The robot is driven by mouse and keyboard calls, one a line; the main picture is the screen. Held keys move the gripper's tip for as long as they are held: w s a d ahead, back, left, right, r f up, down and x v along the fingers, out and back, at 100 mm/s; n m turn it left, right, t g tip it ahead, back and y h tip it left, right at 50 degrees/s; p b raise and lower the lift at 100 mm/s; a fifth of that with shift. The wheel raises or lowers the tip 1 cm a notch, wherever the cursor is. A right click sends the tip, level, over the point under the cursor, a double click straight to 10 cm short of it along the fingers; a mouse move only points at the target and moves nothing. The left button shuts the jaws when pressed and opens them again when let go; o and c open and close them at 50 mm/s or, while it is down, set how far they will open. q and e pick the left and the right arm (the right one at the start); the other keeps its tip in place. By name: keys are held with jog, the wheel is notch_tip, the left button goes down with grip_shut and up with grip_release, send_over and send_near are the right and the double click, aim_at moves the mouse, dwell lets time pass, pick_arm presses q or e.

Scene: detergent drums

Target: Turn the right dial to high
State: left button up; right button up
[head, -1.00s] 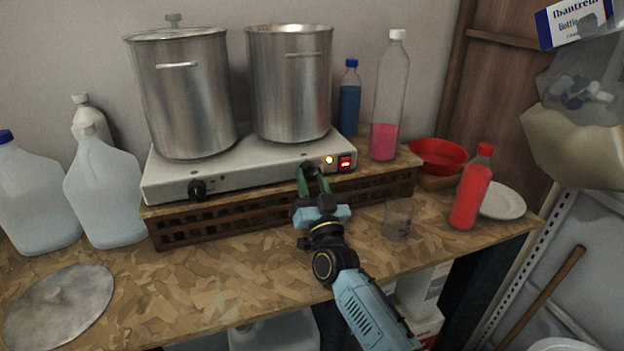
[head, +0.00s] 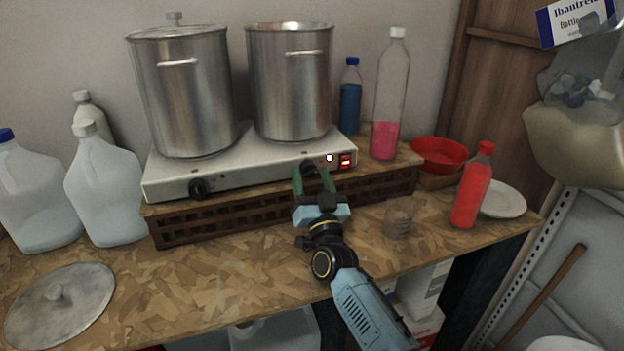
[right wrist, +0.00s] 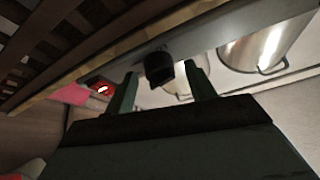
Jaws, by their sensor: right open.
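The hot plate (head: 250,165) has two black dials on its front face. The right dial (head: 309,167) is partly hidden by my right gripper (head: 312,176). The gripper is open, with one green finger on each side of the dial. In the right wrist view the dial (right wrist: 159,67) stands between the spread fingertips, with visible gaps, so no grip shows. I cannot read the dial's setting. The left dial (head: 199,187) is clear of my gripper. My left gripper is not in view.
A lidded pot (head: 185,100) and an open pot (head: 290,85) stand on the hot plate. A small light (head: 329,158) and a red switch (head: 346,161) sit right of the dial. A clear glass (head: 398,218) and a red bottle (head: 471,190) stand to the right.

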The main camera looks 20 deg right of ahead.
aim_at(310, 174)
jog(key=shift+s+f, duration=0.2)
jog(key=shift+s, duration=0.1)
jog(key=v, duration=0.3)
jog(key=shift+w, duration=0.1)
jog(key=s, duration=1.1)
jog(key=shift+s+a+r+p, duration=0.2)
jog(key=shift+s+p, duration=0.1)
jog(key=shift+p, duration=0.1)
